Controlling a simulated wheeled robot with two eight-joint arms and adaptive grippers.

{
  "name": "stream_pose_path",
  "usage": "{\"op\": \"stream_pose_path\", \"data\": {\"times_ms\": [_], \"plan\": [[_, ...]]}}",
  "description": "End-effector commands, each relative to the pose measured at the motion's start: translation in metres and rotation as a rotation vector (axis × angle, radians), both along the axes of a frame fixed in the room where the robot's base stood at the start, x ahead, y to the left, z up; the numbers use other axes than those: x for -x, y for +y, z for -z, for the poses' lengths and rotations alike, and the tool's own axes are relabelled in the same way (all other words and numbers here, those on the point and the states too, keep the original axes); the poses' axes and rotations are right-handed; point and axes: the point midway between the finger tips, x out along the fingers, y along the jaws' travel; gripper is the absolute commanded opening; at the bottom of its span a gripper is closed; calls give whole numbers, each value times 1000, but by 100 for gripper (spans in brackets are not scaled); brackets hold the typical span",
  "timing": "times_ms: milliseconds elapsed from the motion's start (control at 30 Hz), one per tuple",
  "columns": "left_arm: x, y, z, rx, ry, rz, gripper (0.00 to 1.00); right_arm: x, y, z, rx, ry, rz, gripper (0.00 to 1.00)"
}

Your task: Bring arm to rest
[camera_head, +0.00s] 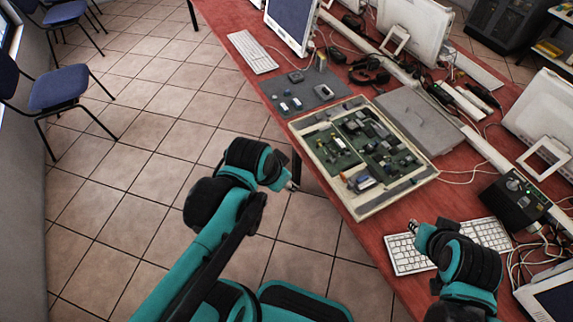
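My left arm reaches in from the bottom left, teal and black. Its gripper (291,186) is at the end of the forearm, over the floor just beside the red table's near edge. It is small and its fingers cannot be made out. My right arm comes in from the bottom right. Its gripper (413,226) is over the table at the left part of a white keyboard (408,258). Its fingers are too small to read. I see nothing clearly held in either gripper.
The red table (352,241) carries an open case of circuit boards (365,207), a grey mat (318,101) with small parts, monitors (291,22), a black control box (514,203) and tangled cables. Blue chairs (58,87) stand at the left. The tiled floor between is clear.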

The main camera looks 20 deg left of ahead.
Motion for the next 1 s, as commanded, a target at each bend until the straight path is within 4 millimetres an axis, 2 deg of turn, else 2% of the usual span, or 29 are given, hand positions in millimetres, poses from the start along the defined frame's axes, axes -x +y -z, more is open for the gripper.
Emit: {"op": "stream_pose_path", "data": {"times_ms": [267, 500, 600, 1000], "plan": [[2, 0, -1, 7, -9, -22, 43, 0, 0, 0, 0, 0, 0, 22], [14, 6, -13, 107, -121, -275, 43, 0, 0, 0, 0, 0, 0, 22], [16, 7, -16, 135, -146, -328, 43, 0, 0, 0, 0, 0, 0, 22], [16, 7, -16, 135, -146, -328, 43, 0, 0, 0, 0, 0, 0, 22]]}}
